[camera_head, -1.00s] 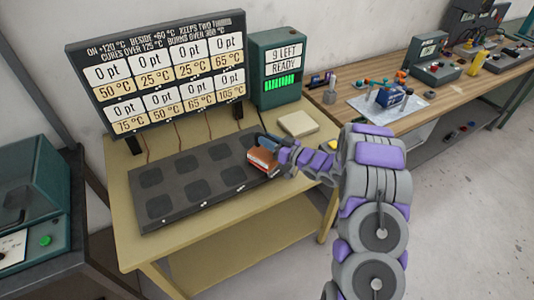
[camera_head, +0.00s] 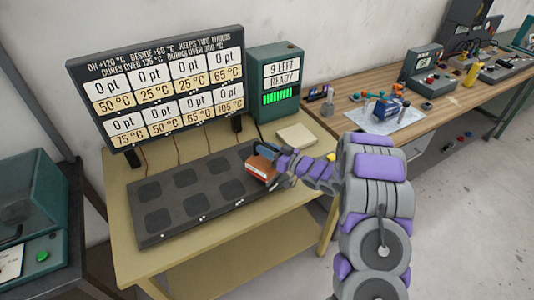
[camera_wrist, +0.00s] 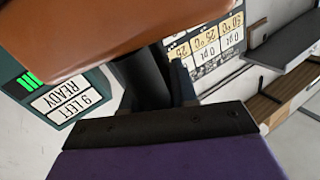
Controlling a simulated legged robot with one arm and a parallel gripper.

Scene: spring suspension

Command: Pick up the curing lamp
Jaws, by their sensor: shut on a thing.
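The curing lamp looks to be the orange-brown block with a dark handle (camera_head: 262,169) at the right end of the dark plate. It fills the upper left of the wrist view as a brown body (camera_wrist: 90,30) with a dark stem below it. My gripper (camera_head: 273,160) is shut on it, by its dark handle. The lamp is over the plate's right edge; whether it touches the plate I cannot tell. My fingers are mostly hidden behind the lamp and wrist.
The dark plate (camera_head: 158,219) with several square pads lies on the yellow table (camera_head: 121,240). A sign board (camera_head: 160,85) and a green counter box (camera_head: 280,80) stand behind. A pale block (camera_head: 296,135) lies near the right edge. A wooden bench (camera_head: 450,98) with tools is at right.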

